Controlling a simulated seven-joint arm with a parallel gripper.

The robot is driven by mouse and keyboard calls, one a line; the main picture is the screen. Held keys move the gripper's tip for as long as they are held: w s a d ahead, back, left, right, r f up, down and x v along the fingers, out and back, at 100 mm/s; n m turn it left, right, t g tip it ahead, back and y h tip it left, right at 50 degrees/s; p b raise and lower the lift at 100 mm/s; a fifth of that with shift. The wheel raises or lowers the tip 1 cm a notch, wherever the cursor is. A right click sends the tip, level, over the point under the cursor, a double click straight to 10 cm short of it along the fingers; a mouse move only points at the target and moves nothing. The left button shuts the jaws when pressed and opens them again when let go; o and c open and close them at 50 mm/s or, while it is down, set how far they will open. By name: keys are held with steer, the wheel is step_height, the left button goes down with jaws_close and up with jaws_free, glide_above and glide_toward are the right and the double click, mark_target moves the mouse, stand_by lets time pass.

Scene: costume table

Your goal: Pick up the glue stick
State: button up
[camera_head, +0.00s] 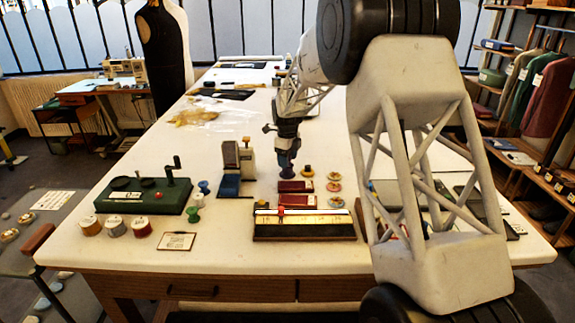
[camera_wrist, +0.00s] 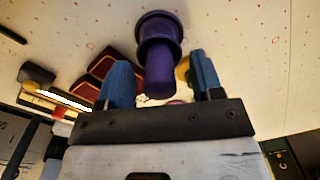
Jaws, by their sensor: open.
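A purple, capped cylinder that looks like the glue stick (camera_wrist: 160,68) stands on the white tabletop in the wrist view. Its wider end is farther from the camera. My gripper (camera_wrist: 160,62) is open, with one blue finger on each side of it. A gap shows between the stick and each finger, and I cannot tell any contact. In the head view my gripper (camera_head: 287,146) points down over the middle of the table, with the glue stick (camera_head: 286,170) just below it, small and dark.
Dark red boxes (camera_head: 296,187) lie close in front of the glue stick. A blue-based stand (camera_head: 236,170) is to the left, beside a green device (camera_head: 143,195). Small round dishes (camera_head: 334,187) are to the right. A long tray (camera_head: 304,233) lies near the front.

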steer(key=c, duration=1)
steer(key=shift+r, duration=0.1)
steer(key=shift+r, duration=4.9)
